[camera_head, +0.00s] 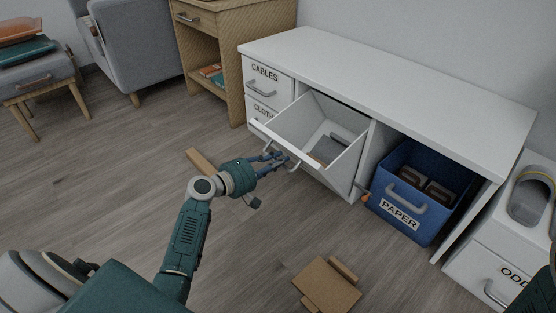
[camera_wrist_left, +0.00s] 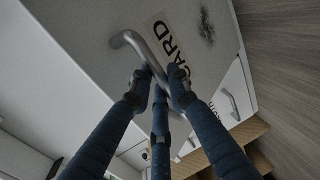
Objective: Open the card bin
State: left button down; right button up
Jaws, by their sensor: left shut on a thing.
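The white card bin (camera_head: 345,166) is tilted out of the shelf desk, its top gaping open and some grey and brown items visible inside. Its front faces down, so its label is hidden in the head view; the left wrist view shows the CARD label (camera_wrist_left: 178,62) beside a grey bar handle (camera_wrist_left: 136,42). My left gripper (camera_head: 278,160) is at the bin's front, shut on that handle; its fingers (camera_wrist_left: 156,80) straddle the bar in the left wrist view. My right gripper is not in view.
A blue PAPER bin (camera_head: 420,213) stands right of the card bin. CABLES (camera_head: 265,82) and cloth drawers sit to its left, both shut. Flattened cardboard (camera_head: 326,287) and a brown strip (camera_head: 201,162) lie on the floor. A white drawer unit (camera_head: 477,260) stands at right.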

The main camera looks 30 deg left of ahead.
pick_arm(q)
jog(key=c, duration=1.7)
grip_release()
jog(key=shift+d+f, duration=0.15)
jog(key=shift+f, duration=0.1)
jog(key=shift+o, duration=0.2)
jog(key=shift+r, duration=0.1)
jog(key=v, duration=1.2)
